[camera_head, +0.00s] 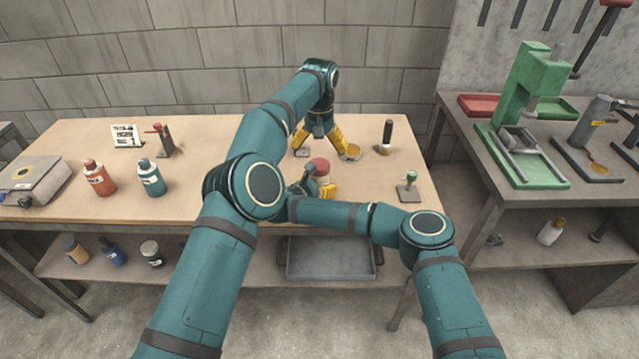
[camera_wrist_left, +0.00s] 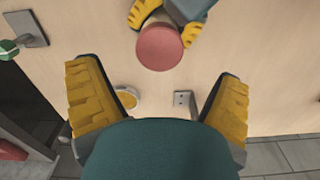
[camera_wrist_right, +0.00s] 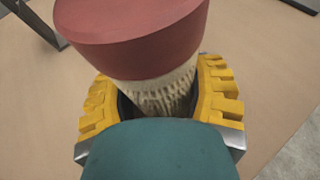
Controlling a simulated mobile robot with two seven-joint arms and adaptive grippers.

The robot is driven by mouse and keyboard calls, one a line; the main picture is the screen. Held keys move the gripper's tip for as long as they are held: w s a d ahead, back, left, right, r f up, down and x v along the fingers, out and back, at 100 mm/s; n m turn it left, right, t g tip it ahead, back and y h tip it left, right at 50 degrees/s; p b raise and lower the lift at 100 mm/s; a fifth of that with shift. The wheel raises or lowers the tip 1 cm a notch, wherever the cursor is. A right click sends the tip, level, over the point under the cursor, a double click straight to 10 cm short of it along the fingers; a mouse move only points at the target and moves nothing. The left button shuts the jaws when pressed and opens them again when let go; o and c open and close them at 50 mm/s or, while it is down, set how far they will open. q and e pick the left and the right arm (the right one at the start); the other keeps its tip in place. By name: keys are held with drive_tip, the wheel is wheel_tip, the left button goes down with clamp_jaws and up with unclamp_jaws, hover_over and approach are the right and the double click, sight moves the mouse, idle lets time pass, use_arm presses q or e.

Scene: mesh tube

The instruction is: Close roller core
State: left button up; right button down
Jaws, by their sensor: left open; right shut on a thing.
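The roller core is a pale mesh tube (camera_wrist_right: 165,92) with a red cap (camera_wrist_right: 130,35) on its upper end. My right gripper (camera_head: 324,186) is shut around the tube below the cap and holds it roughly upright over the workbench. The red cap also shows in the head view (camera_head: 319,167) and the left wrist view (camera_wrist_left: 160,48). The tube's lower end is hidden by my gripper. My left gripper (camera_head: 325,148) is open and empty, pointing down over the bench behind the core. Its two yellow fingers are wide apart, and the cap lies beyond them in its wrist view.
A shallow round gold dish (camera_wrist_left: 127,98) and a small grey plate with holes (camera_wrist_left: 184,103) lie near my left gripper. A black-handled tool (camera_head: 387,134) and a green-topped fixture (camera_head: 408,186) stand on the right. Orange (camera_head: 99,178) and teal (camera_head: 151,178) bottles stand left.

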use_arm(q)
drive_tip(key=shift+r, duration=0.8)
use_arm(e)
drive_tip(key=shift+c, duration=0.5)
unclamp_jaws()
drive_tip(key=v, duration=1.2)
drive_tip(key=shift+f, duration=0.1)
